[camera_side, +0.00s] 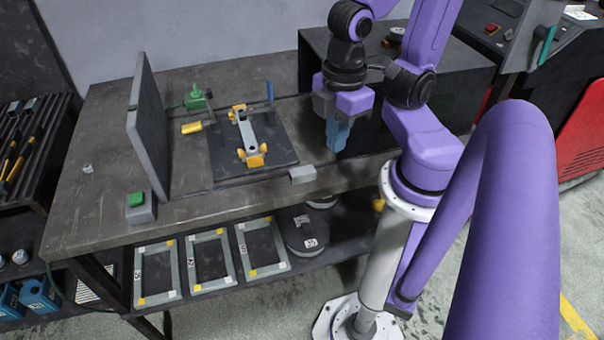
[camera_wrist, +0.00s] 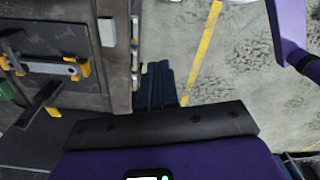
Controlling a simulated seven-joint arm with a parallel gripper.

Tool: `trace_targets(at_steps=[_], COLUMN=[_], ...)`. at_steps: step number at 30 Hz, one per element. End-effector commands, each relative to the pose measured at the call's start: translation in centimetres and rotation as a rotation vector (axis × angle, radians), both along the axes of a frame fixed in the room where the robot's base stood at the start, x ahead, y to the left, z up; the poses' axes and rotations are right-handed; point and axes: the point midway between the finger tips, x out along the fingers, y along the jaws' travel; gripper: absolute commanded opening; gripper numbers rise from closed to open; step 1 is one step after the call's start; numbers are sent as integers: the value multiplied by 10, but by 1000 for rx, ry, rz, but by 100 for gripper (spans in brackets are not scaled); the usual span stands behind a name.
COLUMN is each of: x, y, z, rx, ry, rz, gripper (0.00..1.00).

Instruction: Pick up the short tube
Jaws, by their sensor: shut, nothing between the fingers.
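The short tube (camera_side: 302,174) is a small pale grey square piece lying at the front edge of the workbench, right of the middle. It also shows in the wrist view (camera_wrist: 107,32), left of my fingers. My gripper (camera_side: 338,140) has blue fingers pointing down, held to the right of the tube and apart from it. In the wrist view the fingers (camera_wrist: 160,84) are together with nothing visible between them, over the bench edge and floor side.
A dark fixture plate (camera_side: 222,163) with yellow clamps holds a grey bracket (camera_side: 246,131). Left of it stand an upright grey panel (camera_side: 150,125) and a green-button box (camera_side: 138,207). A green clamp (camera_side: 195,99) stands behind.

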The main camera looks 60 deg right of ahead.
Motion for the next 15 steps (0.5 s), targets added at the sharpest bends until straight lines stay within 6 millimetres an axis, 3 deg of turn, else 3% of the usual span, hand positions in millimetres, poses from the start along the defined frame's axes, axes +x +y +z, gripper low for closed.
trace_targets(at_steps=[1, 8, 15], x=[0, 0, 0], y=[0, 0, 0], z=[0, 0, 0], rx=[0, 0, 0], ry=[0, 0, 0], rz=[0, 0, 0], gripper=[16, 91, 94])
